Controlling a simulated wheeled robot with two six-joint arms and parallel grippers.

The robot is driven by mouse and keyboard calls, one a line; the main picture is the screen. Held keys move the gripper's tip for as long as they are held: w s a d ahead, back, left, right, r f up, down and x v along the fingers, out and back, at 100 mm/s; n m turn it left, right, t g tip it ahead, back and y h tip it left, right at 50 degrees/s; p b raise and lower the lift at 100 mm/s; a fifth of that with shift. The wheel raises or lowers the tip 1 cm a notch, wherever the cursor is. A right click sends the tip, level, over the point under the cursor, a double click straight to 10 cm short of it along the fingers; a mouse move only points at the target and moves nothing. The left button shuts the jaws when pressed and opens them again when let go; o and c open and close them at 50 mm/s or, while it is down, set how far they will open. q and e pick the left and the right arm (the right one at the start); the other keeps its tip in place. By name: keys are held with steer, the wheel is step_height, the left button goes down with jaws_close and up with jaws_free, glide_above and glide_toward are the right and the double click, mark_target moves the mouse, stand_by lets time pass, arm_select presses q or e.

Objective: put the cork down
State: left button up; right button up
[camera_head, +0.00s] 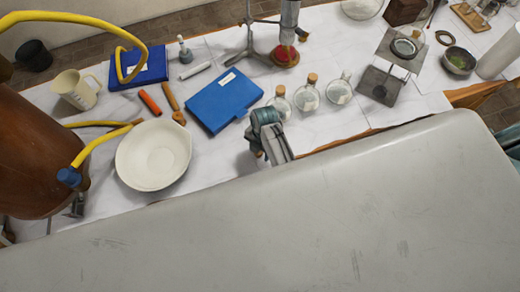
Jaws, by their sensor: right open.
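My right gripper (264,122) is over the front edge of the table, just left of and below several small glass flasks. It is open; I make out no cork between its fingers, though the view there is small and partly covered. One cork (281,90) sits in the neck of the left flask (280,107). Another cork (312,78) sits in the neck of the middle flask (307,99). The right flask (338,92) stands beside them; I cannot tell whether it is stoppered. I see no loose cork on the table. My left gripper is not in view.
A blue folder (222,100) lies left of the flasks. A white bowl (153,155) and a brown vessel (38,150) with yellow hoses stand at the left. A metal stand (289,25) rises behind. A large grey surface fills the lower view. White tabletop (215,150) is clear near the bowl.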

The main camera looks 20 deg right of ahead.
steer(key=shift+w+r, duration=0.15)
steer(key=shift+r, duration=0.1)
steer(key=r, duration=0.4)
steer(key=shift+w+d+r, duration=0.15)
steer(key=shift+d+r, duration=0.1)
steer(key=shift+r, duration=0.1)
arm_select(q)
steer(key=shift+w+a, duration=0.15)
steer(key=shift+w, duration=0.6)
arm_select(e)
step_height(320, 180, up, 7)
steer(key=shift+w+d+f, duration=0.15)
steer(key=shift+d, duration=0.15)
steer(key=shift+f, duration=0.1)
